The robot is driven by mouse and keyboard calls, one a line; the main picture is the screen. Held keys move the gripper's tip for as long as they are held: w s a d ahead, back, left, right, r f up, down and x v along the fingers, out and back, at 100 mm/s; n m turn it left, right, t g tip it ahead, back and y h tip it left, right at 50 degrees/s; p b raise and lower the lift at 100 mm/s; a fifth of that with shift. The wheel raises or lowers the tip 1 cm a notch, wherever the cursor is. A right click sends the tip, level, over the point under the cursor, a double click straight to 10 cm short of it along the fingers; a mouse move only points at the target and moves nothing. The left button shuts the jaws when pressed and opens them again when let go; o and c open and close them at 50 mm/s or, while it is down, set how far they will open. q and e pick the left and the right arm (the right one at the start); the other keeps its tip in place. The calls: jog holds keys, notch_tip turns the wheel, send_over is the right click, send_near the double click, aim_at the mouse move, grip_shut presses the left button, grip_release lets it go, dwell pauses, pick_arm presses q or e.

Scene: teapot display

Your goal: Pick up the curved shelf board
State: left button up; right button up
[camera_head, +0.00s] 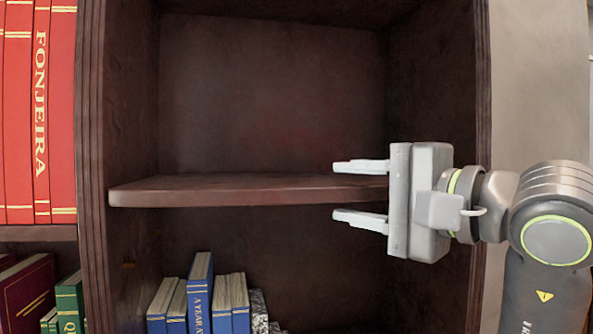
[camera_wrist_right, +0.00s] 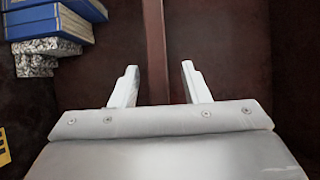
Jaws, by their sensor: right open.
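The curved shelf board (camera_head: 230,190) is dark brown wood and spans the inside of a dark cabinet, lying level. Its front edge shows in the head view. In the right wrist view the board (camera_wrist_right: 154,45) is a narrow brown strip running up from between the fingers. My right gripper (camera_head: 335,190) comes in from the right and is open, one finger above the board's level and one below. In the right wrist view the gripper (camera_wrist_right: 159,66) has the board's edge between its fingers, apparently touching neither. How deep the fingers reach over the board is unclear. My left gripper is not in view.
The cabinet's left side wall (camera_head: 92,150) and right side wall (camera_head: 483,90) bound the space. Blue books (camera_head: 200,290) stand in the compartment below the board. Red books (camera_head: 40,110) fill the shelf at left. The space above the board is empty.

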jog(key=shift+x, duration=0.8)
jog(key=shift+d, duration=0.1)
grip_shut()
jog(key=shift+f, duration=0.1)
dwell(0.6)
